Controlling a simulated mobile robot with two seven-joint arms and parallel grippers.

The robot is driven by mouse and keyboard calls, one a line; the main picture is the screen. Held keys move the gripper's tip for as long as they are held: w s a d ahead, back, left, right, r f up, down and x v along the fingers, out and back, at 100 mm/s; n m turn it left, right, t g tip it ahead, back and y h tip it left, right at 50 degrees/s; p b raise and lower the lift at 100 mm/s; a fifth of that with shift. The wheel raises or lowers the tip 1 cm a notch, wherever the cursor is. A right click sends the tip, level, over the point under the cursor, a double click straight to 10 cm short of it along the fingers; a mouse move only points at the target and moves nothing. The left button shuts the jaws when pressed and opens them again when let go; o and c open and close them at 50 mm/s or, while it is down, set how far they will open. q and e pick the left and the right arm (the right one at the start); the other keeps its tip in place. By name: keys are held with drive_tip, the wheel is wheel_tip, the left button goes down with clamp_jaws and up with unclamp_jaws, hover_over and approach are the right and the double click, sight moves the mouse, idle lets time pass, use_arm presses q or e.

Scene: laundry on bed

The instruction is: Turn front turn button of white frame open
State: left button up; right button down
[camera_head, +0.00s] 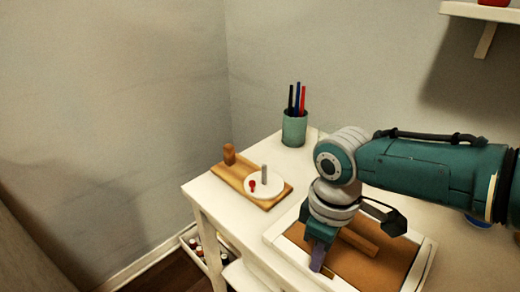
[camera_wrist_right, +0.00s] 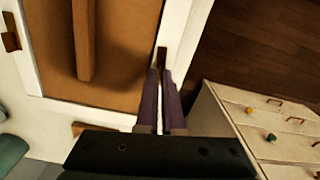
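The white frame (camera_head: 280,242) lies face down on the desk with its brown back board (camera_head: 345,262) up. It also shows in the right wrist view (camera_wrist_right: 178,25). The front turn button (camera_wrist_right: 162,56) is a small dark brown bar on the near rail, lying roughly along it. My right gripper (camera_head: 317,265) points down at this rail. In the wrist view its purple fingers (camera_wrist_right: 160,74) are close together, with the button's near end between the tips. Other turn buttons (camera_wrist_right: 11,32) (camera_wrist_right: 79,128) sit on other rails. My left gripper is out of view.
Left of the frame is a wooden board (camera_head: 233,177) with a white disc and pegs. A green pen cup (camera_head: 294,130) stands behind. A white drawer unit (camera_wrist_right: 265,125) is below the desk edge.

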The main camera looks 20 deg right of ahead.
drive_tip(key=shift+m, duration=0.8)
drive_tip(key=c, duration=1)
unclamp_jaws()
drive_tip(key=shift+c, duration=0.2)
drive_tip(key=shift+p, duration=0.3)
wheel_tip(320, 180, up, 10)
drive_tip(key=p, duration=0.5)
